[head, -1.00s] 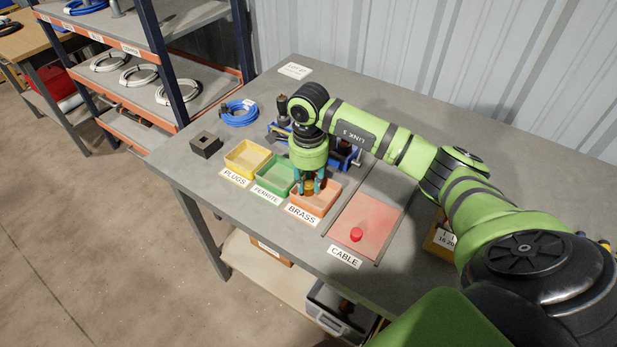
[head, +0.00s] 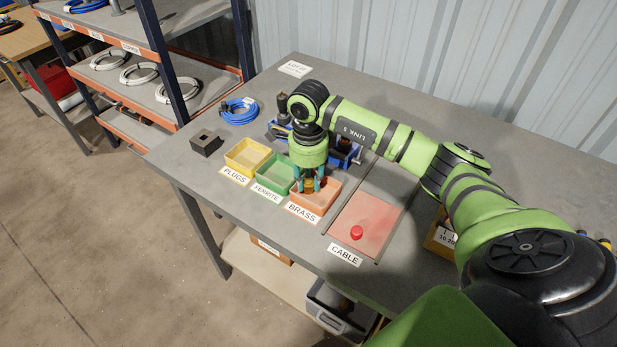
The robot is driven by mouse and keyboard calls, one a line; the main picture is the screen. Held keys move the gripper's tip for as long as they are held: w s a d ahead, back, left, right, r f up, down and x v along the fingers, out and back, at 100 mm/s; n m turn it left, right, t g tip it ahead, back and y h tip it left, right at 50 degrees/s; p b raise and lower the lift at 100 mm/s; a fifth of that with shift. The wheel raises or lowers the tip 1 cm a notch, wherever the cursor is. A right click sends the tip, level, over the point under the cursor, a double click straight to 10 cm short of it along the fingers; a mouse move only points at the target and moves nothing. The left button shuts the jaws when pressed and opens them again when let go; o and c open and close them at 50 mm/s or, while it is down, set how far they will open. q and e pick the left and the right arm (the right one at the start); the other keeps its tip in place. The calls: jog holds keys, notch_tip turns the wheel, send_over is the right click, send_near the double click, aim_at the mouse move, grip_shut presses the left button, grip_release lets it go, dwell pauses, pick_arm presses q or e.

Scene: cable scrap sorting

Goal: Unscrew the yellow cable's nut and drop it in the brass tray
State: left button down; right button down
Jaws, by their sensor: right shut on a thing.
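My right gripper (head: 309,186) points down over the orange BRASS tray (head: 322,203), its fingertips at about the height of the tray's rim or just inside it. It is shut on a small brass-coloured nut (head: 309,184), which is mostly covered by the teal fingers. I cannot tell if the nut touches the tray floor. The yellow cable cannot be made out; a blue fixture (head: 345,155) behind my right gripper is partly hidden by it. My left gripper is not in view.
The green FERRITE tray (head: 268,183) and yellow PLUGS tray (head: 236,163) stand left of the brass tray. A red CABLE area (head: 375,222) with a red knob (head: 356,232) lies to the right. A black block (head: 206,144) and blue cable coil (head: 239,112) sit at the left.

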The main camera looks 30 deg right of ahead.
jog(key=shift+f, duration=0.15)
jog(key=shift+f+b, duration=0.5)
jog(key=shift+b, duration=0.1)
jog(key=c, duration=0.9)
grip_release()
jog(key=shift+r, duration=0.1)
jog(key=shift+r, duration=0.1)
